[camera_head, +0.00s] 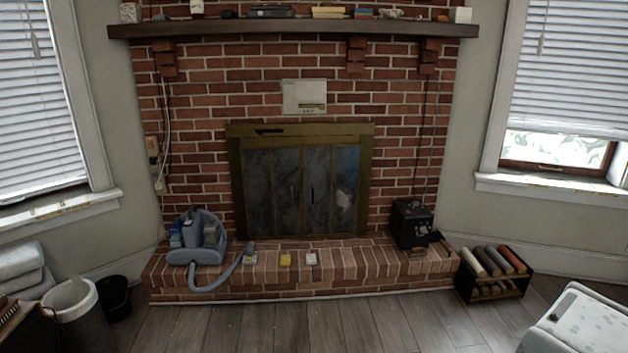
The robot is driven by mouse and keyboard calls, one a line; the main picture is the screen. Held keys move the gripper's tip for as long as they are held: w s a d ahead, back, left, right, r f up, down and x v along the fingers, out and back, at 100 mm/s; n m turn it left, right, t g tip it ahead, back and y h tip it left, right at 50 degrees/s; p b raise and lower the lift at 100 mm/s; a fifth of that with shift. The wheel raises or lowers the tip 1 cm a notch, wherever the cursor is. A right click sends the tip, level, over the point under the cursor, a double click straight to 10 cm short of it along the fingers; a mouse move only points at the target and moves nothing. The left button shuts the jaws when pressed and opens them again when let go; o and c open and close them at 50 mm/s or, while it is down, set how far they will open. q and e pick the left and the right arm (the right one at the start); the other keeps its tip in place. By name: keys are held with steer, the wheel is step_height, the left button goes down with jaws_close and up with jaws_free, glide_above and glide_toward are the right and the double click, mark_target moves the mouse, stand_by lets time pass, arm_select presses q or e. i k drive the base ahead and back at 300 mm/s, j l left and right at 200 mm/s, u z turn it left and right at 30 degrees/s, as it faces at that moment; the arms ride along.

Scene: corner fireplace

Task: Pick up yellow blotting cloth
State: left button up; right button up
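A small yellow cloth (285,260) lies on the brick hearth, left of a small white block-like item (311,259). It looks like a compact folded pad, too small to make out in detail. Another yellow item (328,12) rests far above on the mantel; I cannot tell what it is. Neither of my grippers shows in the head view.
The raised brick hearth (350,268) stands before the fireplace screen (302,190). A blue-grey hose machine (203,240) sits on its left, a black box (411,222) on its right. A rack of rolls (494,270) and bins (75,310) flank the clear wooden floor (320,330).

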mark_target(285, 260)
steer(key=i, duration=2.3)
steer(key=i+l+u, duration=0.15)
steer(key=i, duration=0.6)
steer(key=i+l+u, duration=0.15)
steer(key=i, duration=0.6)
